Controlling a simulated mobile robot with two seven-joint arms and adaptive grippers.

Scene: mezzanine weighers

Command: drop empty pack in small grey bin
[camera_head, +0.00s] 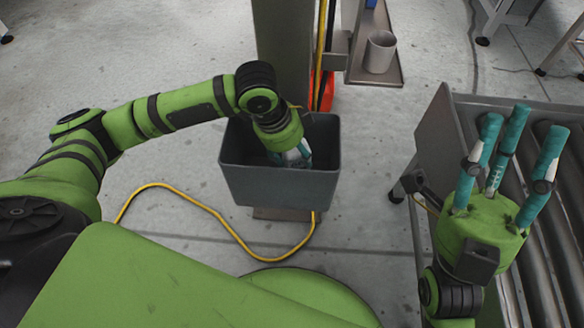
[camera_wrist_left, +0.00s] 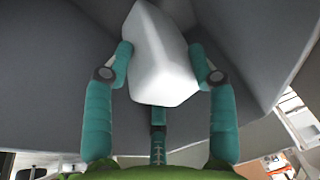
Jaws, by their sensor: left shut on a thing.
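The small grey bin (camera_head: 279,184) stands against a grey post in the middle of the head view. My left gripper (camera_head: 295,157) reaches down into its opening. In the left wrist view my left gripper (camera_wrist_left: 165,75) is shut on a white pack (camera_wrist_left: 160,57), with teal fingers on both sides of it. The grey bin walls (camera_wrist_left: 60,60) surround the pack there. In the head view the pack is mostly hidden by the hand. My right gripper (camera_head: 510,165) points up at the right, its teal fingers spread apart and empty.
A roller conveyor (camera_head: 540,255) stands at the right beside my right gripper. A yellow cable (camera_head: 215,214) lies on the floor before the bin. A grey cup (camera_head: 380,52) stands on a shelf (camera_head: 375,77) behind.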

